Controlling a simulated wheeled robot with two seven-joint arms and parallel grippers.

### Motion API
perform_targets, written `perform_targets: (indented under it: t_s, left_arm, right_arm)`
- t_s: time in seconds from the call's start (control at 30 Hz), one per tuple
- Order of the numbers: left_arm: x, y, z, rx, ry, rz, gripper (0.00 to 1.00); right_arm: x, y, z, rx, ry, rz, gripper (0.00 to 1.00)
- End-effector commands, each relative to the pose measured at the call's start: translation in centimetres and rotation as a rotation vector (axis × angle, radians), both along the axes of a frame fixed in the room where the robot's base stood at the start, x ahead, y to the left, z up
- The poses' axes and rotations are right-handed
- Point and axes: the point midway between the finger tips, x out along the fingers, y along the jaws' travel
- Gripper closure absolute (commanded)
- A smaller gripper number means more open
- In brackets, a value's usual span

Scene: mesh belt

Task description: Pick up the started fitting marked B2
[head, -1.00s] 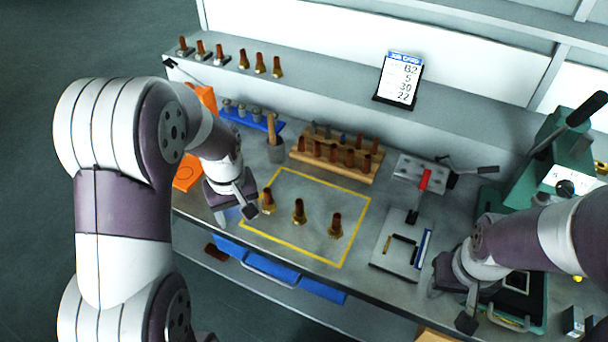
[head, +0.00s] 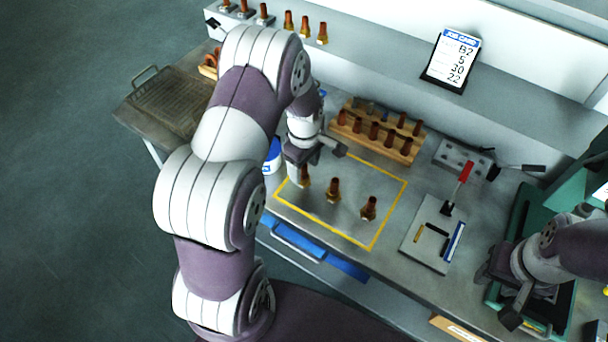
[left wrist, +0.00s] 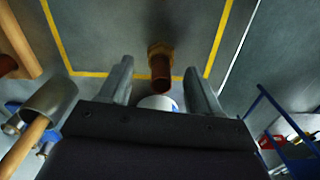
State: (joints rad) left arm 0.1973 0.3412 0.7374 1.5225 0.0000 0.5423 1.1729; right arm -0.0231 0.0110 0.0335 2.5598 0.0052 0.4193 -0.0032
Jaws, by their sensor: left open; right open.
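Three brass-and-copper fittings stand upright in the yellow outline on the bench: a left one (head: 305,178), a middle one (head: 333,190) and a right one (head: 369,208). No B2 mark is readable on them. My left gripper (head: 315,160) is open at the left fitting, partly covering it. In the left wrist view, a fitting (left wrist: 160,66) shows between and beyond the open fingers (left wrist: 159,88), with its copper tube toward me; contact is not visible. My right gripper (head: 499,297) is open and empty at the right. The job card (head: 453,58) reads B2, 5, 30, 22.
A wooden rack (head: 378,135) with several copper pieces stands behind the outline. A plate with small tools (head: 432,236) and a red-handled clamp (head: 462,180) lie to the right. More fittings line the back shelf (head: 385,80). A wire-mesh belt (head: 175,100) is at far left.

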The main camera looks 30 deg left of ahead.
Motion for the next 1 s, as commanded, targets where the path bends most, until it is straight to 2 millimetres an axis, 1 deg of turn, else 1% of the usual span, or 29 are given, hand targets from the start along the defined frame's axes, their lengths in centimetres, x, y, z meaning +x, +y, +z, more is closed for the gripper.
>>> perform_targets:
  t_s: [0.03,0.1,0.2,0.4,0.47,0.5,0.6,0.87,0.93,1.0]
  left_arm:
    - [-0.1,0.2,-0.5,0.0,0.003,0.001,0.37]
    - [0.0,0.2,-1.8,-0.001,0.001,-0.001,0.37]
    - [0.0,0.2,-2.8,0.0,-0.001,-0.001,0.37]
    - [0.0,0.1,-2.9,0.001,-0.002,-0.002,0.37]
    - [0.0,0.1,-2.9,0.001,-0.002,-0.002,0.56]
    - [0.0,0.1,-2.9,0.001,-0.002,-0.002,0.69]
    - [0.0,0.1,-2.9,0.001,-0.002,-0.002,1.0]
    - [0.1,0.2,-2.7,0.0,-0.004,-0.002,1.0]
    - [0.2,0.2,-1.9,0.001,-0.006,-0.002,1.0]
    - [0.2,0.2,-0.5,0.002,-0.007,-0.002,1.0]
  right_arm:
    - [0.0,0.0,0.9,0.0,0.0,0.0,0.57]
    - [0.0,0.0,0.9,0.0,0.0,0.0,0.57]
    - [0.0,0.0,1.0,0.0,0.0,0.0,0.57]
    - [0.0,0.0,0.9,0.0,0.0,0.0,0.57]
    - [0.0,0.0,0.9,0.0,0.0,0.0,0.57]
    - [0.0,0.0,0.9,0.0,0.0,0.0,0.57]
    - [0.0,0.0,0.9,0.0,0.0,0.0,0.57]
    - [0.0,0.0,0.8,0.0,0.0,0.0,0.57]
    - [0.0,0.0,0.6,0.0,0.0,0.0,0.57]
    - [0.0,0.0,0.2,0.0,0.0,0.0,0.57]
